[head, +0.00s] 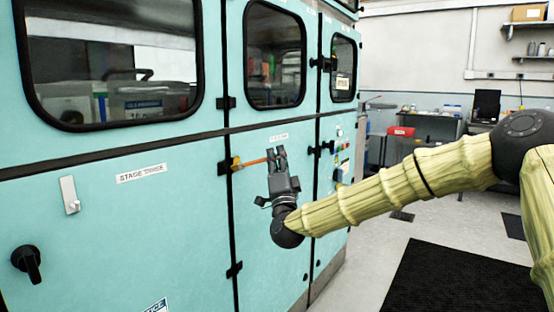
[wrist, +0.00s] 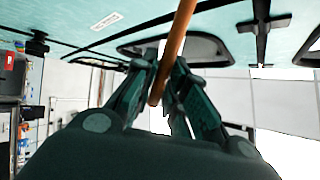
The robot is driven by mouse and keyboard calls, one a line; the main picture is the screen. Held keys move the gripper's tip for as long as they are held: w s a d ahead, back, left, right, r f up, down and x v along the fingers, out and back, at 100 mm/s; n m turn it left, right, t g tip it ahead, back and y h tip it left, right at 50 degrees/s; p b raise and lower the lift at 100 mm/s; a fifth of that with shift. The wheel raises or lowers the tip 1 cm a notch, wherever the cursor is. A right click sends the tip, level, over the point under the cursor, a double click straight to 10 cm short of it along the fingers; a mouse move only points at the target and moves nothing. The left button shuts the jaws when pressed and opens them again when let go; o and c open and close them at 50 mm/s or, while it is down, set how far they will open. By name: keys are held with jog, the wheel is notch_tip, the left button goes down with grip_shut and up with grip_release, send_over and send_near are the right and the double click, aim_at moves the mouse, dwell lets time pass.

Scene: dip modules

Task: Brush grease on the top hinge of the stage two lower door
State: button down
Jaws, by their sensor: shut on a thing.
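My gripper (head: 277,154) is shut on a brush with an orange handle (head: 252,162), in front of the teal middle lower door (head: 262,215). The brush points left, and its yellowish head (head: 236,164) is at the black upper hinge (head: 223,168) on that door's left edge. I cannot tell whether it touches the hinge. A lower hinge (head: 234,270) is on the same seam. A small label (head: 279,137) above my gripper is too small to read. In the wrist view the brush handle (wrist: 175,45) runs between the fingers; the brush head is not visible there.
The left lower door has a label (head: 141,173) that seems to read stage three, a silver handle (head: 69,195) and a black knob (head: 27,263). Other hinges (head: 320,149) are on the right seam. Open floor and a dark mat (head: 450,278) are at right.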

jog(key=w+d, duration=0.2)
jog(key=shift+w, duration=0.4)
jog(key=shift+s+a+b, duration=0.25)
jog(key=shift+s+a, duration=0.35)
jog(key=shift+s, duration=0.2)
jog(key=shift+s+a+b, duration=0.25)
jog(key=shift+s+a, duration=0.35)
jog(key=shift+s, duration=0.2)
jog(key=shift+d, duration=0.1)
jog(key=shift+s+d+b, duration=0.2)
jog(key=shift+s+d, duration=0.7)
jog(key=shift+d, duration=0.3)
jog(key=shift+s+d+b, duration=0.15)
jog(key=shift+s+d, duration=0.7)
jog(key=shift+d, duration=0.4)
